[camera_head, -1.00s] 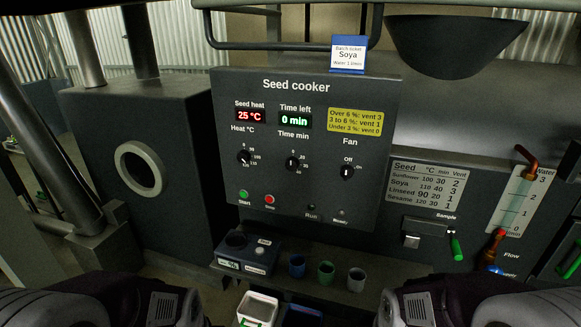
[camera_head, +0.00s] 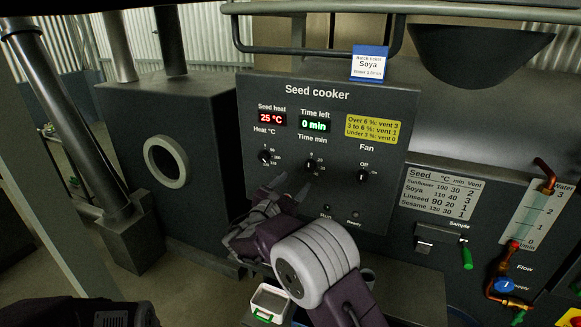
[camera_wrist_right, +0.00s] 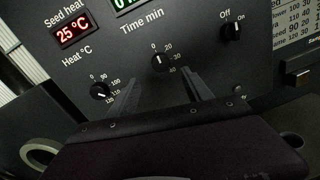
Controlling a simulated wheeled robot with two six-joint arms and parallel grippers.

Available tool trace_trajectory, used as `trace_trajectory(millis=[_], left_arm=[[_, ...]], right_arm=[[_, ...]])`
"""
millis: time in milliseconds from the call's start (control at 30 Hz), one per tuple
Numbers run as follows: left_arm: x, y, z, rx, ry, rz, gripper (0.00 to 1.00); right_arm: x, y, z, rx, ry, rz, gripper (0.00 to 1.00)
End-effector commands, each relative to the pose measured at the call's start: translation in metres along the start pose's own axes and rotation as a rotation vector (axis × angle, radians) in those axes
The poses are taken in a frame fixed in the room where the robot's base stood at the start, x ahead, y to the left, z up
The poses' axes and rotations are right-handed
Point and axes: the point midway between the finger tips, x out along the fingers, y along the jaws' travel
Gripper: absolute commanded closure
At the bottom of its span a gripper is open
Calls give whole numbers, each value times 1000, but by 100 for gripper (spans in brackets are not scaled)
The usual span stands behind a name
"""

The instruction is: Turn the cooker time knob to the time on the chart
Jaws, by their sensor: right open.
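The Time min knob (camera_head: 311,165) is a small black dial on the Seed cooker panel (camera_head: 250,108); its white mark points up near 0. It also shows in the right wrist view (camera_wrist_right: 159,62). The Time left display (camera_head: 314,126) reads 0 min. The chart (camera_head: 441,194) gives Soya 110 °C, 40 min, vent 3. The batch ticket (camera_head: 369,64) on top reads Soya. My right gripper (camera_head: 290,187) is open and empty, in front of the panel below the time knob. In the right wrist view its fingers (camera_wrist_right: 160,82) point towards that knob, apart from it. My left gripper is out of view.
The Heat °C knob (camera_head: 265,157) sits left of the time knob, the Fan knob (camera_head: 362,176) right of it. A white container (camera_head: 269,300) stands below my right arm, which hides much of the shelf. The Sample handle (camera_head: 467,257) and water gauge (camera_head: 524,214) are at right.

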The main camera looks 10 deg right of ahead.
Motion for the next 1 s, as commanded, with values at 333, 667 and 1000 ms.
trace_trajectory(millis=[333, 667, 1000], left_arm=[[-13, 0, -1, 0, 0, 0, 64], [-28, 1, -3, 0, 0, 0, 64], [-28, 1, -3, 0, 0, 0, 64]], right_arm=[[30, 2, 3, 3, 3, 2, 42], [84, 3, 1, 3, 4, 5, 42], [88, 3, 0, 4, 5, 6, 53]])
